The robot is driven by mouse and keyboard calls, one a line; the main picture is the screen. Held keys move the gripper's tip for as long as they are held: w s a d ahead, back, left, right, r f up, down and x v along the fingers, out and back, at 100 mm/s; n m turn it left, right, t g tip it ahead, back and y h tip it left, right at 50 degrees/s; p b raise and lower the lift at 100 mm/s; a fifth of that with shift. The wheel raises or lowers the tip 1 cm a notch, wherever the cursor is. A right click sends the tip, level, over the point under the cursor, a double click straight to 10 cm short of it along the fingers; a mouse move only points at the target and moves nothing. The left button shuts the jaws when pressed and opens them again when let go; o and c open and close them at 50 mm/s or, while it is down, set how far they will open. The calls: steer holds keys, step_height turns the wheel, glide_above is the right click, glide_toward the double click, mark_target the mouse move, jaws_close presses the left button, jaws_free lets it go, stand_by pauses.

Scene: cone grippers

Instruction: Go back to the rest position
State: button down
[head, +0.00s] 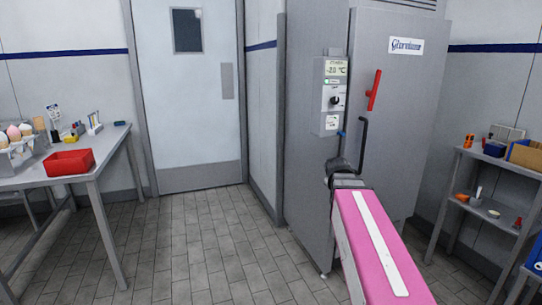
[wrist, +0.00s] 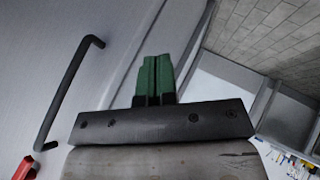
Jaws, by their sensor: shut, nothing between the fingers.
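My gripper shows in the wrist view (wrist: 153,80) with its two green fingers together and nothing between them. In the head view my pink arm reaches from the lower right to the front of a tall grey freezer cabinet (head: 395,65). The arm's dark wrist end is close to the cabinet's front, and the fingers cannot be made out clearly there. A black bent handle (head: 362,140) is on the cabinet just above the wrist. In the wrist view the black handle (wrist: 64,100) is left of the fingers and apart from them.
The cabinet has a red handle (head: 374,90) and a control panel (head: 334,97). A table at left holds a red bin (head: 68,162) and ice cream cones (head: 18,132). A shelf (head: 505,175) with small items stands at right. The tiled floor (head: 205,240) at centre-left is clear.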

steer(key=s+a+f+m+g+y, duration=0.1)
steer(key=s+a+f+m+g, duration=0.2)
steer(key=s+f, duration=0.6)
steer(key=s+a+f+m+g+y, duration=0.2)
steer(key=s+a+f+g, duration=0.3)
steer(key=s+f, duration=0.4)
step_height(320, 180, down, 7)
steer(key=shift+a+f+m, duration=0.15)
steer(key=shift+m, duration=0.25)
